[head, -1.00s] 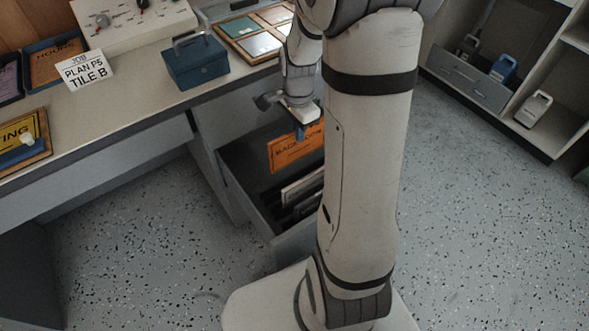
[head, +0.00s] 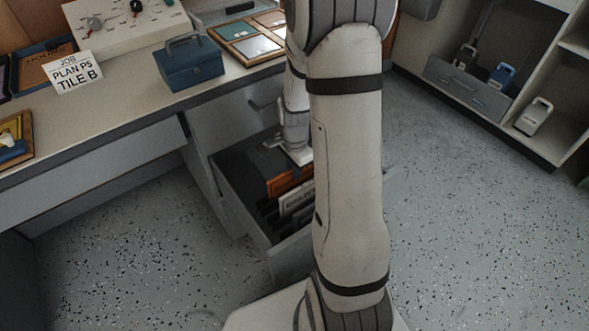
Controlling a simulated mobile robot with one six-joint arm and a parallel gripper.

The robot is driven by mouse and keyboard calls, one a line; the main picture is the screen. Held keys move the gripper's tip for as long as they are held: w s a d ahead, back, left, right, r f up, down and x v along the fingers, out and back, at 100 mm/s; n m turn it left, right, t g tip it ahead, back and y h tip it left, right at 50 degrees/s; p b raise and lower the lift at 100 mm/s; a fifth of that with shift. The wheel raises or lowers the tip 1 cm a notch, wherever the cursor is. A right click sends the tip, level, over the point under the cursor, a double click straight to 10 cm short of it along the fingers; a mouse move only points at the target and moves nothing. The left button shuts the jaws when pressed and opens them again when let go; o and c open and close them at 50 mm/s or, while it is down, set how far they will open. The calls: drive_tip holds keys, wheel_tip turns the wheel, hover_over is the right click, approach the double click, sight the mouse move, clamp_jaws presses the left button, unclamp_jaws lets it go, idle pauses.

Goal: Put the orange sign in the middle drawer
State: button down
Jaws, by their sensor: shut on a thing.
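The orange sign (head: 285,182) is partly down inside an open grey drawer (head: 290,260), below a shut drawer front with a handle. Only the sign's upper part shows; its lower part is hidden behind other panels in the drawer. My gripper (head: 298,158) is right above the sign, just inside the drawer opening, and is shut on its top edge. The fingertips are small here and partly hidden by my arm. My arm also hides the right part of the drawer. I cannot tell whether the sign touches the drawer floor.
Several upright panels, one pale (head: 297,198), stand in the drawer in front of the sign. On the worktop are a blue box (head: 190,66), a white card (head: 78,72) and a framed tile board (head: 245,40). The speckled floor at right is clear before the shelves (head: 500,145).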

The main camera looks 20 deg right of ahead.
drive_tip(key=shift+f, duration=0.15)
drive_tip(key=c, duration=1.5)
unclamp_jaws()
drive_tip(key=shift+c, duration=0.2)
wheel_tip(320, 180, up, 12)
drive_tip(key=p, duration=0.5)
drive_tip(key=s+a+r+n, duration=0.4)
drive_tip(key=s+r+n, duration=0.1)
drive_tip(key=s+n, duration=0.2)
drive_tip(key=s+a+r+n+t, duration=0.1)
drive_tip(key=s+a+r+n, duration=0.4)
drive_tip(key=s+n, duration=0.2)
drive_tip(key=shift+s+r+n, duration=0.15)
drive_tip(key=shift+r+n, duration=0.15)
drive_tip(key=shift+n, duration=0.6)
